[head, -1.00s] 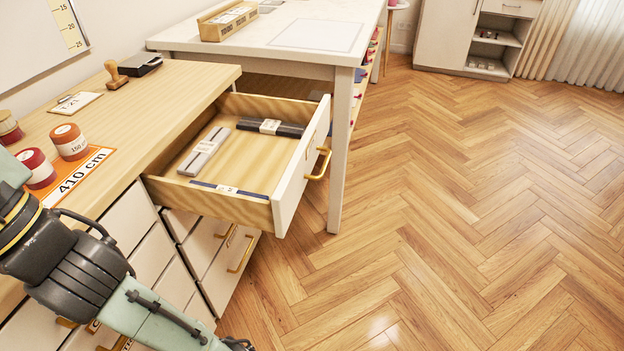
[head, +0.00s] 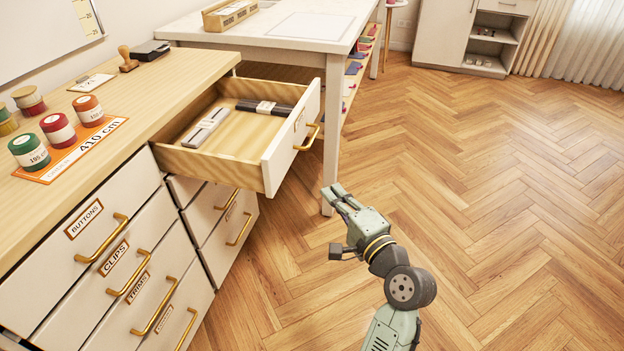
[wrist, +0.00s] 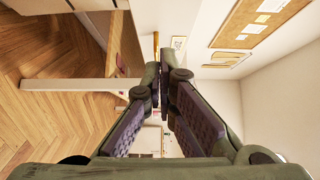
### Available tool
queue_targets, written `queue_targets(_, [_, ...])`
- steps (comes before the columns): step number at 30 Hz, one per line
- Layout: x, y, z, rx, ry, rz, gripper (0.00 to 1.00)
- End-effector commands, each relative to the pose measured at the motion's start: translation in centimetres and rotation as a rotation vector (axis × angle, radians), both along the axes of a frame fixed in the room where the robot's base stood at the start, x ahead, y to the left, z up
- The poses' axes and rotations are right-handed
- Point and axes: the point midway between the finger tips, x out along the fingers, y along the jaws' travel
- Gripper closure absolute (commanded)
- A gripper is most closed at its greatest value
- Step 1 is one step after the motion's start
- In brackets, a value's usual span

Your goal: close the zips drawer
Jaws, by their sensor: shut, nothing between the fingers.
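The open drawer (head: 240,130) sticks out from the top of the right column of the wooden-topped cabinet. Its white front has a brass handle (head: 307,138) and a small label too small to read. Inside lie a grey packet (head: 206,128) and a dark packet (head: 264,107), each with a pale band. My gripper (head: 336,190) is in front of the drawer, lower right of its handle in the head view, apart from it. Its fingers are together and empty; they also show in the wrist view (wrist: 158,85).
Closed drawers labelled buttons, clips and trims (head: 120,258) fill the left column. Jars (head: 58,130) and a 410 cm card stand on the cabinet top (head: 140,105). A white table (head: 290,45) stands behind, its leg (head: 333,110) near the drawer. Floor to the right is clear.

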Motion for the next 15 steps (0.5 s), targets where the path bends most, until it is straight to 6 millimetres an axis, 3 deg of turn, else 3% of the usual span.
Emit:
queue_targets(12, [7.6, 4.1, 0.5, -0.001, -0.005, 0.005, 1.00])
queue_targets(15, [8.6, 5.5, 0.3, -0.004, -0.003, 0.007, 1.00])
